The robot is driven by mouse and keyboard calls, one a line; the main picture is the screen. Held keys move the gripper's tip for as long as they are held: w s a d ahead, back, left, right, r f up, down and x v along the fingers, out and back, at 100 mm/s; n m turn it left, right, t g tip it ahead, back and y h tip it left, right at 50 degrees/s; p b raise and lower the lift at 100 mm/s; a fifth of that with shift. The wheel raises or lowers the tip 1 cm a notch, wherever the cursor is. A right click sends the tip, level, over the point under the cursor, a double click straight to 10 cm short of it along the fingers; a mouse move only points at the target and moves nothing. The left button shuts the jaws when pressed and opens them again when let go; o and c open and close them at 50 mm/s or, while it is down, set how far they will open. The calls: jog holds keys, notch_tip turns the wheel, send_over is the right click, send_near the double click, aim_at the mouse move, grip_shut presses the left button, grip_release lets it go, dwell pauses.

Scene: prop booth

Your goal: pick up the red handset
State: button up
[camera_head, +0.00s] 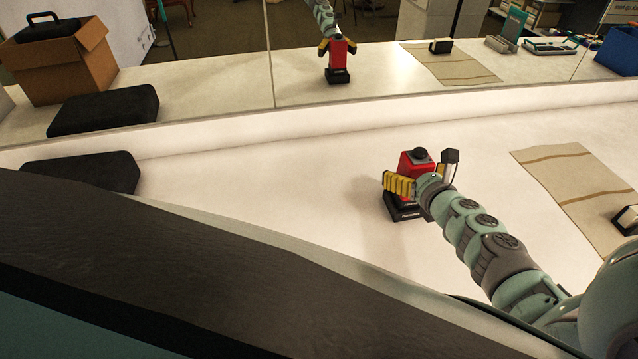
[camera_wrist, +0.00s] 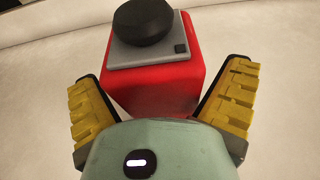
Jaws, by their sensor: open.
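The red handset (camera_head: 409,160) stands upright in a black base (camera_head: 403,210) on the white counter. It has a grey top and a round black knob. My gripper (camera_head: 424,175) is at the handset, with one yellow-padded finger on each side. In the wrist view, the red handset (camera_wrist: 165,85) is between the spread fingers of my gripper (camera_wrist: 163,88), with a gap visible on both sides. The gripper is open. My wrist hides the handset's lower part in the wrist view, and my gripper partly covers it in the head view.
A mirror (camera_head: 200,90) runs along the counter's back and reflects the handset and my gripper. A black case (camera_head: 85,171) lies at left. A striped beige cloth (camera_head: 570,170) and a small black-and-white object (camera_head: 625,219) are at right. The counter around the handset is clear.

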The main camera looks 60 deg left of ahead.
jog(key=shift+c, duration=0.3)
jog(key=c, duration=1.3)
